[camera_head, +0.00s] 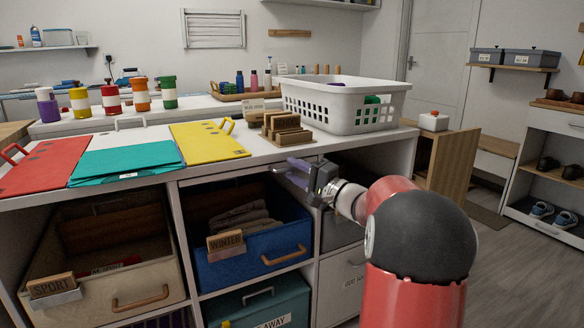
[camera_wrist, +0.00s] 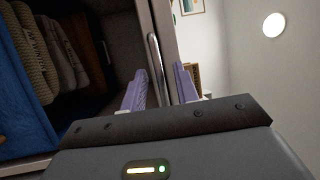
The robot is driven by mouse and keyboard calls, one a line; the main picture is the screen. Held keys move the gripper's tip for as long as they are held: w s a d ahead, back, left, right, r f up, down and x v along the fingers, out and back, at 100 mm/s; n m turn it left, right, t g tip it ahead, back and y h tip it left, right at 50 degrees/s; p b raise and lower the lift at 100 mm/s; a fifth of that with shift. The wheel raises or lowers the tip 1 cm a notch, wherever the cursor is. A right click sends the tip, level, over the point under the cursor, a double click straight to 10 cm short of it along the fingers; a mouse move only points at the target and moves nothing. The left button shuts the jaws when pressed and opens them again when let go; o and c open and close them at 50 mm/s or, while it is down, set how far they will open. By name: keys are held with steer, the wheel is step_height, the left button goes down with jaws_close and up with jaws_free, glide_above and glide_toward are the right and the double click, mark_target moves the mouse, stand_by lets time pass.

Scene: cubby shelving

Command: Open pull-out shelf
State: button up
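The handle lies along the front edge panel (camera_wrist: 164,30), beside the dark cubby opening. Contact between fingers and handle cannot be told. In the head view the handle is hidden or too small to make out.
On the counter are red (camera_head: 42,166), teal (camera_head: 126,160) and yellow (camera_head: 208,140) folders, a wooden holder (camera_head: 286,133) and a white basket (camera_head: 343,103). Open floor (camera_head: 511,262) lies to the right.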

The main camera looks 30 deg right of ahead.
steer(key=shift+x, duration=0.8)
steer(key=c, duration=0.6)
steer(key=shift+r, duration=0.1)
jaws_close()
